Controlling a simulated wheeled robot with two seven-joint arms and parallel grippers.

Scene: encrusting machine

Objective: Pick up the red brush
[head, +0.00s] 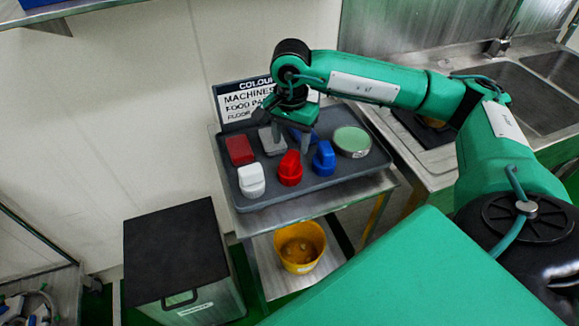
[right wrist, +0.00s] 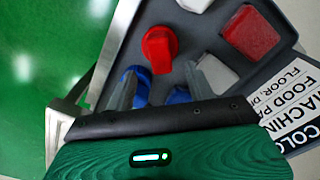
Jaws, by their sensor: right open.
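The red brush (head: 290,169) stands in the grey tray (head: 340,178), in the front middle, between a white brush (head: 251,181) and a blue brush (head: 323,158). My right gripper (head: 291,141) is open and empty above the tray, just behind the red brush in the head view. My left gripper is not in view.
A yellow bucket (head: 300,246) is below; a black-topped box (head: 175,252) is at left.

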